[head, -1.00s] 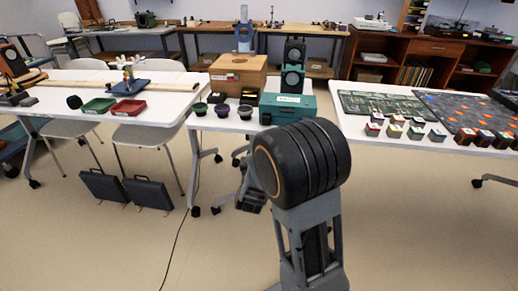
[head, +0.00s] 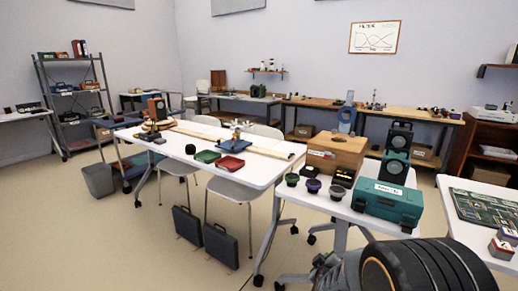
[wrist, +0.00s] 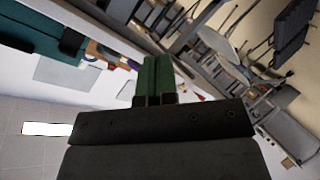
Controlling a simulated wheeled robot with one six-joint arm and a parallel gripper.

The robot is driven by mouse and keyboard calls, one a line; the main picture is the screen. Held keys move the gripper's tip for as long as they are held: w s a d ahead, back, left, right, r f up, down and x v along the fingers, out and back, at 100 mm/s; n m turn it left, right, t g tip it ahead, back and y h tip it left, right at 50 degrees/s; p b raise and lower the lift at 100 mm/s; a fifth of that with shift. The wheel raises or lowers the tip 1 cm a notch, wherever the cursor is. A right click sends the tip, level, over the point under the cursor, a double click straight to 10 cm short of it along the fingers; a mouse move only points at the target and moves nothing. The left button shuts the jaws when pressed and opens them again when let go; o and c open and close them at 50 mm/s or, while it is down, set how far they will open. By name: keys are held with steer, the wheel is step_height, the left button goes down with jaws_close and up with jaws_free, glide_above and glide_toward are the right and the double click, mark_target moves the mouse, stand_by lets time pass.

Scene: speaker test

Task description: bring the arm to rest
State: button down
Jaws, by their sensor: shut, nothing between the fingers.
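In the head view my arm (head: 425,268) fills the lower right corner as a black ribbed joint. A grey part of it shows to the left of that joint, and the picture's bottom edge cuts off the rest. The arm is in front of the near table and low in the picture.
The near white table (head: 290,215) bears a teal case (head: 387,203), a speaker (head: 398,140), a wooden box (head: 338,150) and several dark cups. A long white table (head: 180,150) carries red and green trays. Two dark cases (head: 220,245) stand on the floor. Open floor lies at lower left.

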steer(key=s+a+r+m+g+y+p, duration=0.3)
steer(key=s+a+r+g+p, duration=0.1)
steer(key=s+r+p, duration=0.2)
steer(key=s+a+r+m+g+y+p, duration=0.2)
steer(key=s+a+r+m+g+p, duration=0.15)
steer(key=s+r+p, duration=0.4)
steer(key=r+p, duration=0.2)
steer(key=r, duration=0.3)
steer(key=s+d+r+g+p, duration=0.1)
steer(key=s+r+p, duration=0.2)
steer(key=r, duration=0.5)
steer(key=s+r+p, duration=0.3)
steer(key=r+p, duration=0.3)
steer(key=r, duration=0.1)
steer(key=shift+s+d+r, duration=0.15)
steer(key=shift+d+r, duration=0.1)
steer(key=shift+a+g, duration=0.15)
steer(key=shift+g, duration=0.1)
